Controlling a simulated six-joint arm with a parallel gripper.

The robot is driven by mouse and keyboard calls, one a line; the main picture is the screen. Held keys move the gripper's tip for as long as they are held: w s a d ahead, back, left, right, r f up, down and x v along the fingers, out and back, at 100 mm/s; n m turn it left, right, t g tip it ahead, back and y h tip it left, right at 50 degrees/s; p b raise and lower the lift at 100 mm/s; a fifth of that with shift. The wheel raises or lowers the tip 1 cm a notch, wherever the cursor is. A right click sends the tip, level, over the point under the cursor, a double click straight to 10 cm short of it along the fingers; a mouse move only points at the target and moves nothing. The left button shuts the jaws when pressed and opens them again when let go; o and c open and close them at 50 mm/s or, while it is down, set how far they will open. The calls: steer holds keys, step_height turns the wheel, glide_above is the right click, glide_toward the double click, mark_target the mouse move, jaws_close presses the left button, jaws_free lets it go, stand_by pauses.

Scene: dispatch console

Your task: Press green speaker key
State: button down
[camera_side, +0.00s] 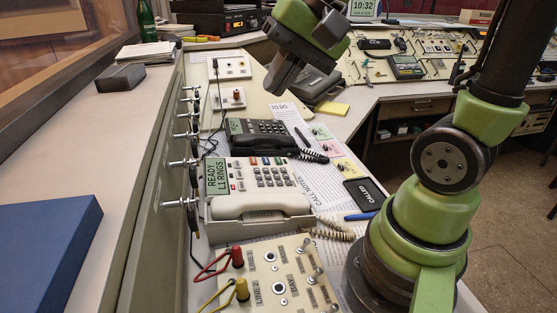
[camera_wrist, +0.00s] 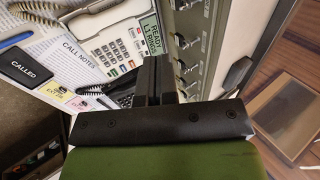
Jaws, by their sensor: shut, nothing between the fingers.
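The beige desk phone (camera_side: 262,185) stands on the desk with its handset lying across the front. Its green display (camera_side: 216,176) reads "READY" and "L1 RINGS". The beige phone also shows in the wrist view (camera_wrist: 112,38), partly hidden by my fingers. My gripper (camera_side: 274,88) is shut and empty, held in the air beyond the beige phone and above the black phone. In the wrist view my gripper (camera_wrist: 155,62) covers part of the black phone.
The black phone (camera_side: 262,133) sits just behind the beige one. A panel with red and yellow plugs (camera_side: 275,275) stands in front. A row of metal switches (camera_side: 185,135) projects from the wall at left. Papers and a black "CALLED" pad (camera_side: 364,194) lie at right.

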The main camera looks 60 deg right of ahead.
steer(key=w+d+f+m+t+y, duration=0.1)
steer(key=w+d+f+m+y, duration=0.1)
steer(key=w+d+f+m, duration=0.7)
steer(key=m+t, duration=0.3)
steer(key=m, duration=0.1)
glide_above(282, 161)
steer(key=s+d, duration=0.1)
step_height(282, 161, down, 6)
steer(key=shift+h, duration=0.4)
steer(key=shift+w+a+f, duration=0.15)
steer(key=shift+a+f, duration=0.05)
steer(key=shift+f, duration=1.25)
steer(key=shift+w+a+f, duration=0.15)
steer(key=shift+w+f, duration=0.05)
steer(key=shift+f, duration=1.25)
steer(key=shift+w+a+f, duration=0.15)
steer(key=shift+a+f, duration=0.05)
steer(key=shift+f, duration=1.25)
steer(key=shift+f, duration=0.2)
steer(key=shift+f, duration=0.25)
